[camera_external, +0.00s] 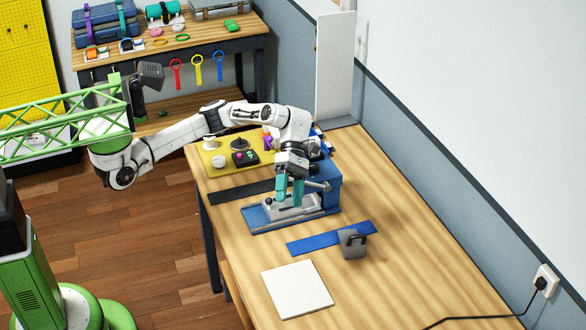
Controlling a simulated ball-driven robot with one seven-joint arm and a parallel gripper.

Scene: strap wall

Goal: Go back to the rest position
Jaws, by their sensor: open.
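My gripper (290,190) has teal fingers and points down over the grey metal device on a blue base (262,222) on the wooden table. The fingers are apart, with nothing clearly visible between them. Whether the fingertips touch the device cannot be told from this view. My white arm (185,132) reaches across from the green column at the left, bent down at the wrist.
A blue strap with a grey buckle (352,243) and a white square (297,289) lie in front on the table (400,270). A yellow mat (215,162) with small parts and a black strap (238,192) lie behind. A white panel (335,65) stands at the back.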

